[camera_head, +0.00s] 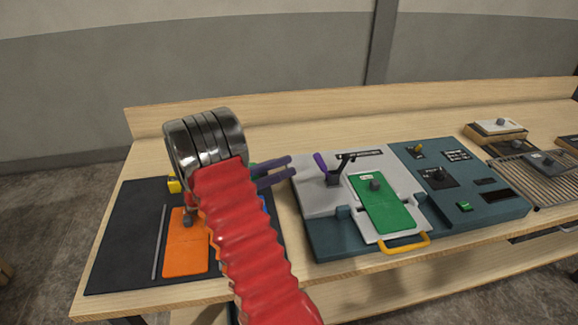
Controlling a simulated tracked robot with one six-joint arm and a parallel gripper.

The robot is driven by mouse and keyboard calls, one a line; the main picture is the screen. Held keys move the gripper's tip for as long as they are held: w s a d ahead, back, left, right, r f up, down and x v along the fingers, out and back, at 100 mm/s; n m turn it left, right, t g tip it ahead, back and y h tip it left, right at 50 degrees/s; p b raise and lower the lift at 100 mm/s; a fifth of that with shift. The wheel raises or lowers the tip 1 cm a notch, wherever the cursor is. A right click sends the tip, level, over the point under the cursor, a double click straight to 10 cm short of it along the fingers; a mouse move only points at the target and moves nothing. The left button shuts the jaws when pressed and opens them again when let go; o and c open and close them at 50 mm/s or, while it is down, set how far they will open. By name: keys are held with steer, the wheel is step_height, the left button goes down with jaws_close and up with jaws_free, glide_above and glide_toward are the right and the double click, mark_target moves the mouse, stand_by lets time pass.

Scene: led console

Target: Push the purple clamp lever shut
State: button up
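The purple clamp lever (321,164) stands up at a tilt, leaning to the left, on the light grey plate of the console. A black clamp part (339,173) joins its foot and rises to the right. A green board (380,203) with a grey knob lies to the right of the clamp. My gripper's metal wrist (205,140) is to the left of the lever, clearly apart from it.
A black mat (125,240) with an orange board (186,255) lies at left. A yellow handle (404,245) fronts the console. A wire rack (530,180) is at right.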

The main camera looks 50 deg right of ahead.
steer(key=shift+c, duration=0.7)
steer(key=shift+c, duration=0.6)
steer(key=shift+s+a+r, duration=0.25)
steer(key=shift+s+r, duration=0.05)
steer(key=shift+r, duration=0.05)
steer(key=c, duration=0.3)
steer(key=s+a+m+t+y, duration=0.1)
steer(key=a, duration=0.1)
steer(key=s+a+r+m+t+y, duration=0.1)
steer(key=s+y, duration=0.1)
steer(key=s+a+r+m+t+y, duration=0.1)
steer(key=a, duration=0.1)
steer(key=shift+s+a+r, duration=0.1)
steer(key=shift+s+a, duration=0.05)
steer(key=shift+a, duration=0.15)
jaws_close()
steer(key=s+a+r+m+t+y, duration=0.1)
steer(key=a+t+y, duration=0.5)
steer(key=a, duration=0.9)
steer(key=s+a+r+m+t+y, duration=0.1)
steer(key=s+a+m+t+y, duration=0.2)
steer(key=a+m+t+y, duration=0.3)
steer(key=a+t, duration=0.4)
steer(key=a, duration=0.6)
steer(key=shift+a+r, duration=0.15)
steer(key=shift+a, duration=0.05)
steer(key=shift+s, duration=0.1)
